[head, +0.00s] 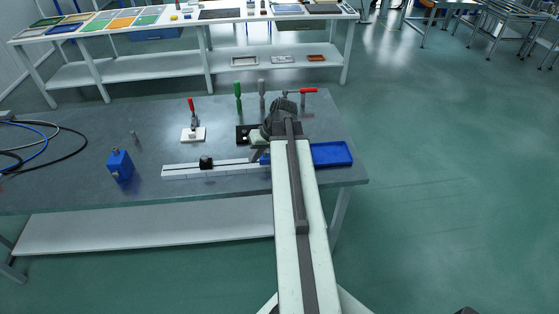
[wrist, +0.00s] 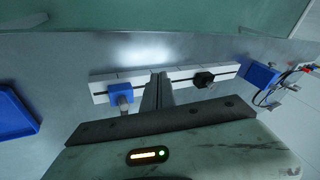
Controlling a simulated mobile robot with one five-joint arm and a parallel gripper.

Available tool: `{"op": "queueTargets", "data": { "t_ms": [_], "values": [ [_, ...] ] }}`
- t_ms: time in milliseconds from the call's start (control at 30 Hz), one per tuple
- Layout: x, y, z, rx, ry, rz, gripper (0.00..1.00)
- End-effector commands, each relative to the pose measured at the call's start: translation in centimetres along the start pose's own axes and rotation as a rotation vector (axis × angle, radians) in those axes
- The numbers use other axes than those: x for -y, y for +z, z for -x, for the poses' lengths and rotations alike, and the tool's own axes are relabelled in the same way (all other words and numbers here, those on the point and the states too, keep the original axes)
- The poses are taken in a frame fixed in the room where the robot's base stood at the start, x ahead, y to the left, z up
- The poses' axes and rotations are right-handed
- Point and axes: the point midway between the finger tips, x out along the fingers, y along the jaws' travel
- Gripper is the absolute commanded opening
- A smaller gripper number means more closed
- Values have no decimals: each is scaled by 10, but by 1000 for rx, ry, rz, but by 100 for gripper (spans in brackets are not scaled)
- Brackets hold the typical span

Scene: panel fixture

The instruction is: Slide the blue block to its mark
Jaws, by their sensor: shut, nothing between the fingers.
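The blue block (wrist: 121,94) sits on the white slotted rail (wrist: 180,75), towards its left end in the wrist view, with a grey rounded peg on it. In the head view only a sliver of the block (head: 265,159) shows beside my arm. My gripper (wrist: 160,82) is shut and empty, its fingers over the rail, just right of the block in the wrist view; a small gap shows between them. A black knob (wrist: 203,79) stands further along the rail; it also shows in the head view (head: 206,162). Thin lines cross the rail; I cannot tell which is the mark.
A blue tray (head: 347,160) lies right of the rail in the head view. A blue box (head: 120,166) stands at left, with cables (head: 62,140) beyond. Red-handled (head: 192,118) and green-handled (head: 238,97) fixtures stand behind the rail.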

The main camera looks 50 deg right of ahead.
Motion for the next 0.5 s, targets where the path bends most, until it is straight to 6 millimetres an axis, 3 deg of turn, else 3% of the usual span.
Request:
{"op": "queueTargets", "data": {
  "t_ms": [33, 100, 200, 333, 500],
  "values": [
    [-43, 0, 12, -54, -9, -43, 0],
    [-88, 1, 32, -125, -21, -82, 0],
    [-134, 8, 56, -203, -28, -119, 0],
    [-163, 14, 73, -255, -27, -142, 0],
    [-168, 15, 75, -264, -27, -144, 0]
  ]
}}
